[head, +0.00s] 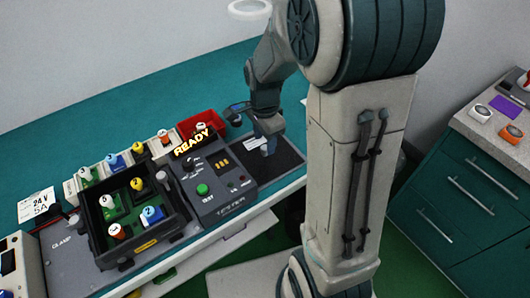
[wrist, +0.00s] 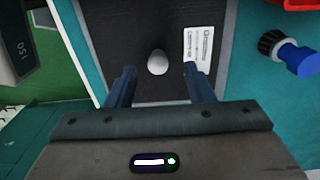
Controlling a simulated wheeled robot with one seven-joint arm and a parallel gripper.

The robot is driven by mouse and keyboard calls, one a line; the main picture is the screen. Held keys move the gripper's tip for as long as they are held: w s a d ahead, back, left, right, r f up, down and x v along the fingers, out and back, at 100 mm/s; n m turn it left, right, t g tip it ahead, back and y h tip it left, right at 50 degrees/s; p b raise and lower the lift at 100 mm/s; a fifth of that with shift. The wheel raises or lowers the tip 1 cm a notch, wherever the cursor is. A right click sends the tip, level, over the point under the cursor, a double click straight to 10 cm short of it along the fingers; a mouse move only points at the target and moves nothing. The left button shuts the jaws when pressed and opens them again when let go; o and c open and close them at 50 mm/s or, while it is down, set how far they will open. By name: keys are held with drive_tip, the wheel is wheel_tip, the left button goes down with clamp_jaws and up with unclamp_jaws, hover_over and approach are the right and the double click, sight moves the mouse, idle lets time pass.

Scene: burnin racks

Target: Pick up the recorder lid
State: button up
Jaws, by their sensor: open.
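A dark flat panel (wrist: 120,35) with a pale rounded knob (wrist: 157,62) fills the middle of the wrist view; it appears to be the recorder lid, though its edges are partly hidden. A white printed label (wrist: 198,45) lies on its right part. In the head view the dark panel (head: 284,158) is at the right end of the bench, partly covered by my gripper (head: 268,135). My gripper (wrist: 161,85) is open, its blue fingers apart at either side, just short of the knob in the wrist view. Nothing is between the fingertips; height above the panel is unclear.
A grey tester (head: 215,185) with a lit READY sign stands left of the panel. A red bin (head: 190,123) and a blue-and-black part (wrist: 295,58) are nearby. A black tray (head: 138,250) with several coloured pieces is further left. A cabinet (head: 470,190) stands right.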

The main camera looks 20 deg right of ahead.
sight(265, 147)
wheel_tip(265, 147, down, 3)
drive_tip(key=shift+s+f, duration=0.1)
drive_tip(key=shift+f, duration=0.05)
drive_tip(key=shift+c, duration=0.3)
clamp_jaws()
